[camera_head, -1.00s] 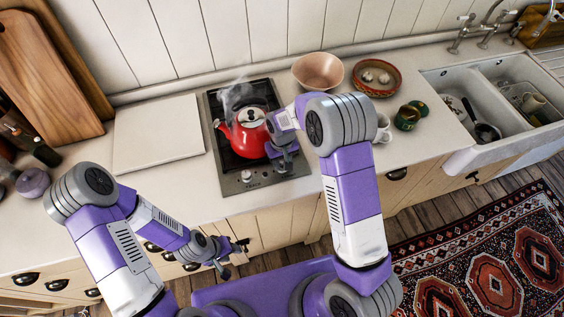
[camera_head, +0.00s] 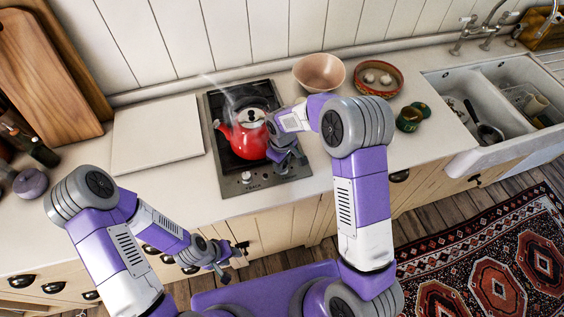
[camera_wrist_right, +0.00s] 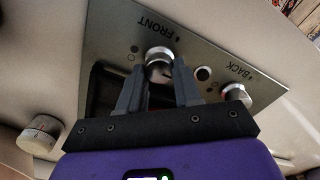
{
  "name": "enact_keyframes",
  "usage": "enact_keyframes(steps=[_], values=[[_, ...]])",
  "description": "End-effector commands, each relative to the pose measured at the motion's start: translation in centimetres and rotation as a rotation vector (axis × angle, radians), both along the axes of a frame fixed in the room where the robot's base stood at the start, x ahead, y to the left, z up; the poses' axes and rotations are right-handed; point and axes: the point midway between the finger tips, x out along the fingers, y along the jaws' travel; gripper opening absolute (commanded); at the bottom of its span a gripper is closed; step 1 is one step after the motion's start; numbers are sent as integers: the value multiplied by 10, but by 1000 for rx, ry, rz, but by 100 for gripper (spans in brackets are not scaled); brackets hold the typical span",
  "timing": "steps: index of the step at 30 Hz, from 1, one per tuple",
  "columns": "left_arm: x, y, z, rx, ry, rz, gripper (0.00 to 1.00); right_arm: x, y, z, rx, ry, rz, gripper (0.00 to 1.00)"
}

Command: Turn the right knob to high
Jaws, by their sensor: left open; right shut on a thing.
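The right knob (camera_wrist_right: 159,58) is a silver metal knob beside the word FRONT on the stove's steel panel, in the right wrist view. My right gripper (camera_wrist_right: 158,85) has its two dark fingers on either side of this knob and is shut on it. In the head view my right gripper (camera_head: 286,164) is over the panel's right part and hides the knob. The left knob (camera_head: 247,176) is uncovered; it also shows beside the word BACK in the wrist view (camera_wrist_right: 236,95). My left gripper (camera_head: 219,268) is open and empty, low in front of the counter.
A red kettle (camera_head: 246,133) steams on the black stove top, close to my right gripper. A white board (camera_head: 157,133) lies to the left. A pink bowl (camera_head: 318,72), a patterned bowl (camera_head: 379,77) and a green cup (camera_head: 408,119) stand to the right. The sink (camera_head: 460,130) is further right.

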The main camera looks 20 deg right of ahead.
Motion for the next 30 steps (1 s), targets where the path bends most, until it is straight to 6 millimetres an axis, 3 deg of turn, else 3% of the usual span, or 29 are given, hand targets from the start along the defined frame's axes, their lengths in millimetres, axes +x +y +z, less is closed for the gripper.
enact_keyframes(steps=[10,11,12,23,30], values=[[0,0,0,0,0,0,43,1,0,1,0,-4,0,3],[0,0,0,0,0,0,43,1,0,1,0,-4,0,38],[0,0,0,0,0,0,43,1,0,1,0,-4,0,44],[0,0,0,0,0,0,43,1,0,6,0,-4,0,44],[0,0,2,0,0,0,43,2,0,45,1,-7,0,44]])
